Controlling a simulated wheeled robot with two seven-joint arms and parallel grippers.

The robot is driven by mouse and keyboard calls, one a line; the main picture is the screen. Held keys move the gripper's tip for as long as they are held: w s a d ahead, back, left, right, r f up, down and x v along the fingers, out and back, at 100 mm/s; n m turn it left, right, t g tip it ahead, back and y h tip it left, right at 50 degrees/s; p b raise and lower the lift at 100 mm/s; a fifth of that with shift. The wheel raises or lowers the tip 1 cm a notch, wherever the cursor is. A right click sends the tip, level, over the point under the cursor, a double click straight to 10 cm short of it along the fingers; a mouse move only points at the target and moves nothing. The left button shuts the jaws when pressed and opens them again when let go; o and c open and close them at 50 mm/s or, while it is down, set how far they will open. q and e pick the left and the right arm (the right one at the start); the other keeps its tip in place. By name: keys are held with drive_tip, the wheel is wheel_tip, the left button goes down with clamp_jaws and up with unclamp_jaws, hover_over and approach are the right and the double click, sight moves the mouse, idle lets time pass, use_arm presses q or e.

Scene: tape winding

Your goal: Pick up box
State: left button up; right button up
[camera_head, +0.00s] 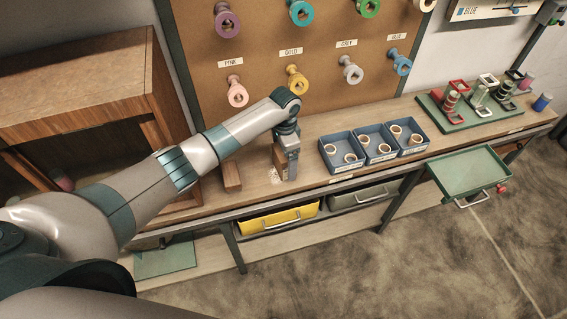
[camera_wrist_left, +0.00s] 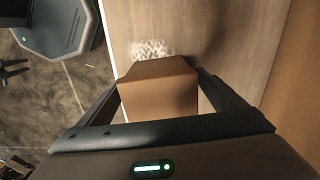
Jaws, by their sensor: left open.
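A small brown box (camera_wrist_left: 158,92) stands on the wooden workbench in the left wrist view. In the head view the box (camera_head: 279,160) is mostly hidden behind my gripper. My left gripper (camera_head: 288,172) points down at the bench with its fingers open. In the left wrist view one finger of the gripper (camera_wrist_left: 158,80) is on each side of the box. I cannot tell whether either finger touches it.
A wooden block (camera_head: 232,177) stands left of my gripper, beside a wooden cabinet (camera_head: 80,85). Blue bins (camera_head: 343,168) holding rings stand to the right. A pegboard (camera_head: 300,60) with coloured spools rises behind. A green drawer (camera_head: 468,172) sticks out at the right.

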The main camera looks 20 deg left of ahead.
use_arm(q)
drive_tip(key=shift+f, duration=0.1)
idle(0.4)
drive_tip(key=c, duration=1.2)
drive_tip(key=shift+r+p, duration=0.95)
drive_tip(key=shift+p, duration=0.1)
wheel_tip(320, 180, up, 3)
drive_tip(key=p, duration=0.3)
drive_tip(key=d+r, duration=0.2)
drive_tip(key=d, duration=0.2)
drive_tip(key=w+d+r, duration=0.1)
drive_tip(key=d+r, duration=0.1)
drive_tip(key=d, duration=0.1)
drive_tip(key=w+d+r, duration=0.1)
drive_tip(key=d+r, duration=0.1)
drive_tip(key=d, duration=0.2)
drive_tip(key=shift+d, duration=0.3)
drive_tip(key=shift+s, duration=0.1)
